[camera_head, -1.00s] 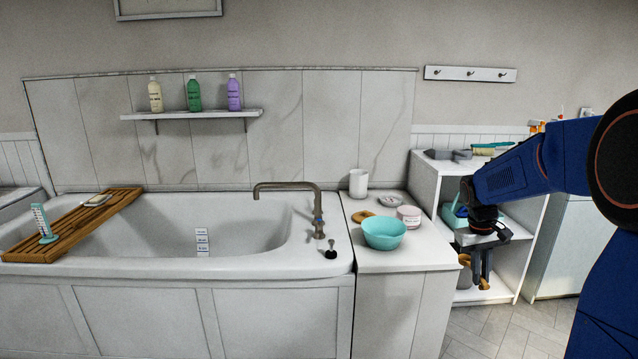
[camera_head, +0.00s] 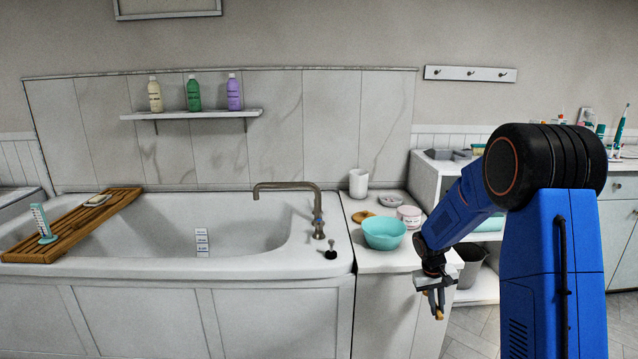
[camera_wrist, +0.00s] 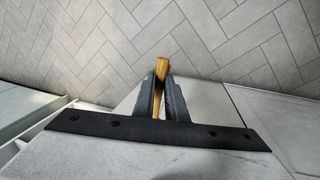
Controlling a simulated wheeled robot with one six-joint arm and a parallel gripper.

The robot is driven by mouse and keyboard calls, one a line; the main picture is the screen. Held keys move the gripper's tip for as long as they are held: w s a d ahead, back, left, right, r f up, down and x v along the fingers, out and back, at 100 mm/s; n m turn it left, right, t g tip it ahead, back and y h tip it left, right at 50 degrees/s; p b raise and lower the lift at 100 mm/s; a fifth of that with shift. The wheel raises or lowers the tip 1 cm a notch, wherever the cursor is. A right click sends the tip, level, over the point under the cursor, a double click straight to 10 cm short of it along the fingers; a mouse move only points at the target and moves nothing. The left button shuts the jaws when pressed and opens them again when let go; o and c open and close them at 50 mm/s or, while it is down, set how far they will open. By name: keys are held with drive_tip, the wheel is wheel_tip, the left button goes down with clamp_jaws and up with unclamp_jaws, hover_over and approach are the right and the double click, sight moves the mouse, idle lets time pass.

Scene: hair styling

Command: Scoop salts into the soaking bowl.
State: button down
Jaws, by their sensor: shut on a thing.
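The teal bowl (camera_head: 384,234) stands upright on the white counter beside the tub; I cannot see into its bottom. A pale pink and white tub (camera_head: 409,214) with a label too small to read stands just behind it at its right. My gripper (camera_head: 437,301) is below counter height, in front of the counter's right part and apart from the bowl. It is shut on a thin wooden tool (camera_wrist: 162,69), which shows between the fingers in the wrist view. Whether the tool has a scoop end is hidden. No salts are visible.
A white cup (camera_head: 358,182), a small grey dish (camera_head: 391,199) and a tan ring-like item (camera_head: 363,215) share the counter (camera_head: 372,262). The bathtub (camera_head: 180,262) with its tap (camera_head: 316,212) lies left. A shelf unit (camera_head: 425,181) stands right. The floor in front is clear.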

drive_tip(key=a+f, duration=0.4)
drive_tip(key=f, duration=0.6)
drive_tip(key=a+f, duration=0.5)
drive_tip(key=f, duration=0.5)
drive_tip(key=shift+w+a+f, duration=0.2)
drive_tip(key=shift+w+f, duration=0.1)
drive_tip(key=shift+w, duration=0.15)
drive_tip(key=shift+d, duration=0.1)
